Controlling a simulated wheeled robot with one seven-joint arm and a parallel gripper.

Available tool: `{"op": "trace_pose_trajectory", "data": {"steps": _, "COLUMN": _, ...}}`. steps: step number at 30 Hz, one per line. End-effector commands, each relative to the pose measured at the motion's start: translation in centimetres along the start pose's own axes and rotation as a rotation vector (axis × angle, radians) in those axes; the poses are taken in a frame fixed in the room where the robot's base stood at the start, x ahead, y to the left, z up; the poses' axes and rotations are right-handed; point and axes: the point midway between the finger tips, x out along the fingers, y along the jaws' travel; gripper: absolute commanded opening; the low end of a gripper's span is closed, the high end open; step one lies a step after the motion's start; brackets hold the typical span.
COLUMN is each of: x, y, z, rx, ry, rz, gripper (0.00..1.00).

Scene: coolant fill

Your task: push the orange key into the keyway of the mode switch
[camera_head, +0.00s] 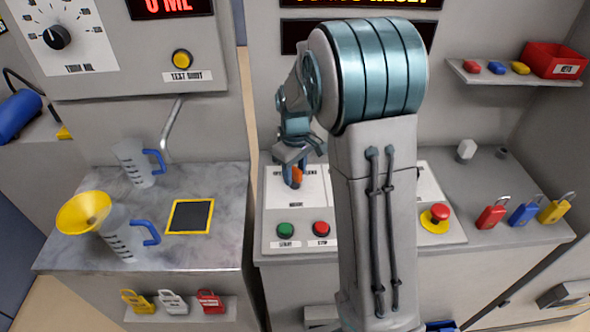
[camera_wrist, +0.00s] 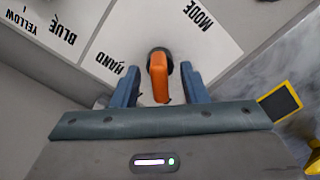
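The orange key (camera_wrist: 158,80) stands at the dark round mode switch (camera_wrist: 152,52), beside the MODE and HAND labels in the wrist view. Its far end meets the switch; I cannot tell how deep it sits in the keyway. My gripper (camera_wrist: 160,90) has its two blue fingers on either side of the key, with a visible gap on each side, so it is open around the key and not clasping it. In the head view my gripper (camera_head: 294,172) is low over the switch panel, with a bit of the orange key (camera_head: 297,175) showing. The switch is hidden there.
Green (camera_head: 285,229) and red (camera_head: 320,229) buttons lie in front of the switch panel. A red emergency button (camera_head: 438,214) and several padlocks (camera_head: 491,213) are to the right. A yellow funnel (camera_head: 84,211) and jugs (camera_head: 138,163) stand on the left counter. My arm hides the panel's middle.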

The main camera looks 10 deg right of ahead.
Motion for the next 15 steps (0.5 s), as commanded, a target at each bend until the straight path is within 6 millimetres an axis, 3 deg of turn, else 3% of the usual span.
{"op": "trace_pose_trajectory", "data": {"steps": 2, "x": -0.01, "y": 0.0, "z": 0.0, "rx": 0.0, "ry": 0.0, "rz": 0.0, "gripper": 0.34}}
{"op": "trace_pose_trajectory", "data": {"steps": 6, "x": -0.02, "y": 0.01, "z": 0.01, "rx": 0.0, "ry": 0.0, "rz": 0.0, "gripper": 0.0}}
{"op": "trace_pose_trajectory", "data": {"steps": 8, "x": -0.02, "y": 0.01, "z": 0.01, "rx": 0.0, "ry": 0.0, "rz": 0.0, "gripper": 0.0}}
{"op": "trace_pose_trajectory", "data": {"steps": 9, "x": -0.02, "y": 0.01, "z": 0.01, "rx": 0.0, "ry": 0.0, "rz": 0.0, "gripper": 0.08}}
{"op": "trace_pose_trajectory", "data": {"steps": 10, "x": -0.02, "y": 0.01, "z": 0.01, "rx": 0.0, "ry": 0.0, "rz": 0.0, "gripper": 0.0}}
{"op": "trace_pose_trajectory", "data": {"steps": 15, "x": -0.03, "y": 0.01, "z": 0.0, "rx": 0.0, "ry": 0.0, "rz": 0.0, "gripper": 0.0}}
